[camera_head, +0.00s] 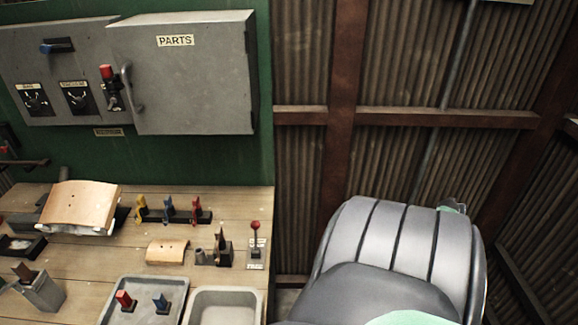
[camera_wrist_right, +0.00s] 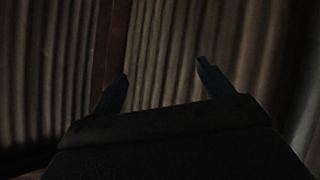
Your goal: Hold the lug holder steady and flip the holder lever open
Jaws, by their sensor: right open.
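On the wooden bench in the head view, a small dark holder (camera_head: 222,250) stands upright, with a dark pointed piece in it. Beside it on the right is a lever with a red knob (camera_head: 255,226), standing up from a small labelled base. A dark rack (camera_head: 183,216) behind them carries yellow, blue and red pieces. I cannot tell for sure which is the lug holder. My right gripper (camera_wrist_right: 163,72) is open and empty in the right wrist view, facing corrugated wall, with no bench object between its fingers. My left gripper is not in view.
A grey PARTS cabinet (camera_head: 185,85) hangs above the bench (camera_head: 95,268). A curved tan piece (camera_head: 167,251) lies left of the dark holder. A tray (camera_head: 173,287) with red and blue pieces and an empty grey bin (camera_head: 224,296) sit in front. Corrugated wall (camera_head: 410,60) stands right.

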